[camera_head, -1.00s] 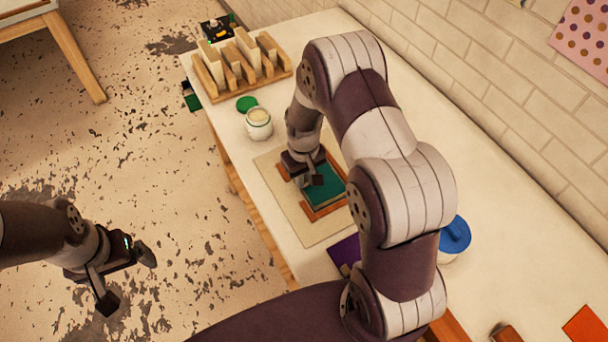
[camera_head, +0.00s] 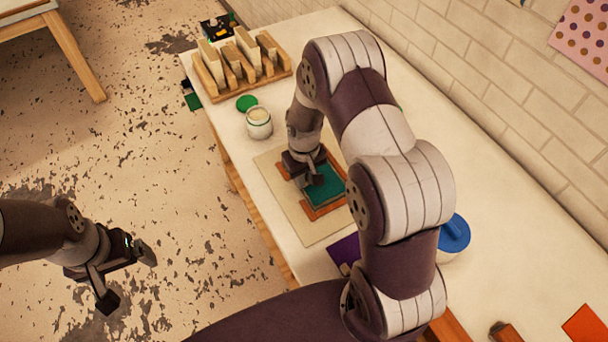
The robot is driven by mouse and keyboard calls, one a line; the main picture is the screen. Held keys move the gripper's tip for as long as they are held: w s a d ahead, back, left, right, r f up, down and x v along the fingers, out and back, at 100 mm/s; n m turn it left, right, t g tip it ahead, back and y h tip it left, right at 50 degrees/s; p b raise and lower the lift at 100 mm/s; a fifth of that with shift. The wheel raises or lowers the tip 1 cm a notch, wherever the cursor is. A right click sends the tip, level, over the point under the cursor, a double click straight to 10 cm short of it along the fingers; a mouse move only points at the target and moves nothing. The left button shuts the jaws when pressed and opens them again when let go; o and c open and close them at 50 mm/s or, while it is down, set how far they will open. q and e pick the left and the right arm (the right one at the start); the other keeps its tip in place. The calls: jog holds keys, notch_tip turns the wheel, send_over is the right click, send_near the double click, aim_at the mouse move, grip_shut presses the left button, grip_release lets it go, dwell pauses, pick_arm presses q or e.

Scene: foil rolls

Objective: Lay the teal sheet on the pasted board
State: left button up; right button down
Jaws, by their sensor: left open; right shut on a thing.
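The teal sheet (camera_head: 326,190) is at my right gripper (camera_head: 307,182), over a board with an orange-brown frame or edge (camera_head: 322,212). My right gripper is shut on the sheet's near-left part, low over the board. I cannot tell whether the sheet touches the board all over; my gripper and arm hide part of both. The board lies on a pale beige mat (camera_head: 298,217) on the table. My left gripper (camera_head: 127,281) is open and empty, out over the floor left of the table.
An open jar (camera_head: 259,124) and a green lid (camera_head: 247,103) stand behind the mat. A wooden rack (camera_head: 243,70) holds pale boards at the far end. A purple sheet (camera_head: 345,250), a blue-lidded tub (camera_head: 454,236) and an orange sheet (camera_head: 586,328) lie nearer.

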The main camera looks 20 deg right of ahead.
jog(key=c, duration=0.7)
grip_release()
notch_tip(320, 180, up, 7)
jog(key=p, duration=0.6)
jog(key=shift+r, duration=0.1)
dwell(0.5)
jog(key=shift+m+t, duration=0.3)
jog(key=shift+t, duration=0.4)
jog(key=shift+s+a+r+b, duration=0.85)
jog(key=shift+s+r, duration=0.6)
jog(key=shift+s, duration=0.75)
jog(key=shift+s+a+r+b, duration=0.55)
jog(key=shift+s+r+b, duration=0.75)
jog(key=shift+s, duration=0.85)
jog(key=shift+s+a+r+b, duration=0.7)
jog(key=shift+s+r, duration=0.95)
jog(key=shift+s, duration=0.55)
